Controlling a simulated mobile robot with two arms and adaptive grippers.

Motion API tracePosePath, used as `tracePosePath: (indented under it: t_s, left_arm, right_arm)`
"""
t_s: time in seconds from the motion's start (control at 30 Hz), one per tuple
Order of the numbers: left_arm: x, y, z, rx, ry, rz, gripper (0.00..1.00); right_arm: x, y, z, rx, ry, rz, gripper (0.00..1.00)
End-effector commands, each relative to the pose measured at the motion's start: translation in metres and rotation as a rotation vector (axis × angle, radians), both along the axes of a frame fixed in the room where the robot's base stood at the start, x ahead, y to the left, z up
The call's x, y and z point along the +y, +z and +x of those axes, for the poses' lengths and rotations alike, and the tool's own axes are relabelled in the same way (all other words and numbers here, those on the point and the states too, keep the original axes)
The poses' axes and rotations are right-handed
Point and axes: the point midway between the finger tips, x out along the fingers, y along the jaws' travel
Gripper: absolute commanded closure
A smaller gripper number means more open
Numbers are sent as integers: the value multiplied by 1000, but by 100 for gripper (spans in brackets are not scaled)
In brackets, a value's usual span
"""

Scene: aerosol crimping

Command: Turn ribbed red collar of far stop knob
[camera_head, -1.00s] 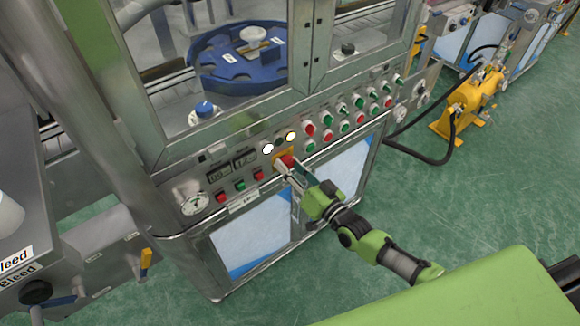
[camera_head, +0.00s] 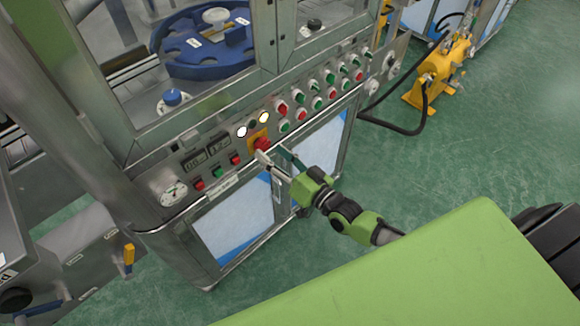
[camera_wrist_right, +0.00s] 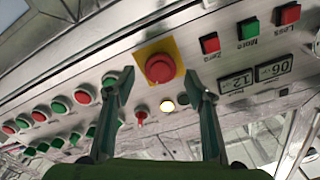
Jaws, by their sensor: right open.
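A round red stop knob (camera_head: 262,143) sits on a yellow plate (camera_head: 253,147) on the machine's front panel. In the right wrist view the red knob (camera_wrist_right: 160,68) faces me on its yellow plate (camera_wrist_right: 176,47); ribs on its collar are too small to make out. My right gripper (camera_head: 274,156) is open and empty, just in front of and below the knob in the head view. In the right wrist view its fingertips (camera_wrist_right: 161,78) lie apart on either side of the knob, with visible gaps. My left gripper is not in view.
Red and green buttons (camera_head: 316,102) fill the panel right of the knob. Two small displays (camera_head: 207,152) and a gauge (camera_head: 173,193) lie to its left. A lit white lamp (camera_wrist_right: 167,105) is near one finger. The green floor (camera_head: 440,160) to the right is open.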

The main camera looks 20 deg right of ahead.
Motion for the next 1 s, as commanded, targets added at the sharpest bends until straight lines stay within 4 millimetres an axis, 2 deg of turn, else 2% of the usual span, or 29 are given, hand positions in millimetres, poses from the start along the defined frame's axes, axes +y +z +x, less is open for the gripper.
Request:
tracePosePath:
  t_s: [0.03, 0.2, 0.4, 0.6, 1.0]
  left_arm:
    - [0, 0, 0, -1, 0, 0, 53]
    - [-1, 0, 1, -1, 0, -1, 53]
    - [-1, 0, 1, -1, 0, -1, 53]
    - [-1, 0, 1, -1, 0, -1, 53]
    - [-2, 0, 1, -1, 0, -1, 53]
  right_arm:
    - [-4, -2, -12, 5, 0, -1, 51]
    - [-16, -2, -46, 6, 1, -2, 51]
    - [-26, -1, -73, 3, 1, -2, 51]
    - [-29, 0, -82, 1, 0, 0, 51]
    - [-30, 0, -82, 1, 0, 0, 51]
